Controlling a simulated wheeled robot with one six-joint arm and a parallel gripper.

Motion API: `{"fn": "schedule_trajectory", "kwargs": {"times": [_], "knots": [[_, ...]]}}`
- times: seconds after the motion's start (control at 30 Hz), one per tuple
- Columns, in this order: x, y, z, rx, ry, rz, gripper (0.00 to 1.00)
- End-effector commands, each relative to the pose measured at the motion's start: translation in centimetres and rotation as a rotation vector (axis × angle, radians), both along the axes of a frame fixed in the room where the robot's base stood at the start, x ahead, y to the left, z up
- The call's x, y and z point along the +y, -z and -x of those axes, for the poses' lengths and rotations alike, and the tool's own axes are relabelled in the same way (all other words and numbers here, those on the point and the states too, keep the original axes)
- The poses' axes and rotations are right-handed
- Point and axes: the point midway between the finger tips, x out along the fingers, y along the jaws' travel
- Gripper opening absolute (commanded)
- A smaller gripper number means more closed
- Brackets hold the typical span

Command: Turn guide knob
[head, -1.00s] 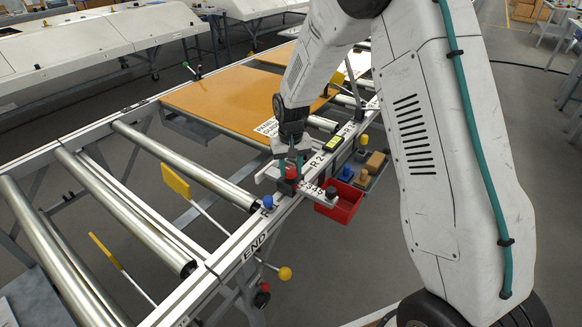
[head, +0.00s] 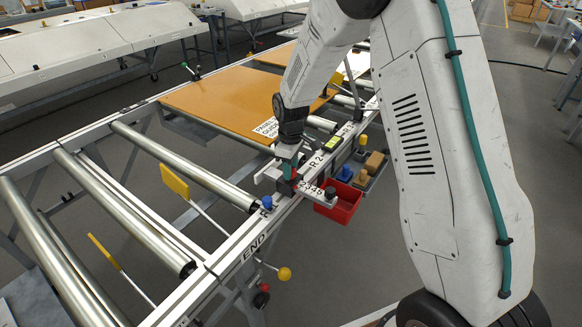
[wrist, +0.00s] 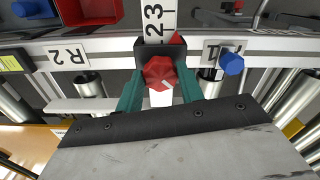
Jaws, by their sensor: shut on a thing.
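The guide knob (wrist: 161,76) is red and faceted with a pale mark on its top. It sits on a dark block on the rail, at the end of a white numbered scale (wrist: 154,18). My gripper (wrist: 160,92) has its green fingers on both sides of the knob and is shut on it. In the head view my gripper (head: 289,166) points down at the rail, and the fingers hide most of the knob.
A red bin (head: 342,203) hangs beside the rail, near a black knob on the scale's end. Metal rollers (head: 185,165) and an orange board (head: 225,100) lie beyond the rail.

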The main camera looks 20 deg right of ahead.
Motion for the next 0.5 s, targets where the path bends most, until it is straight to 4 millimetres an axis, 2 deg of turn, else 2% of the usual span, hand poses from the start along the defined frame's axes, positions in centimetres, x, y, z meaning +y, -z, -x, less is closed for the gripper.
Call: {"fn": "schedule_trajectory", "kwargs": {"times": [0.03,0.5], "knots": [[-0.01,-0.35,-0.49,-0.014,-0.026,-0.001,0.15],[-0.04,-0.36,-0.54,-0.014,-0.170,0.000,0.15]]}}
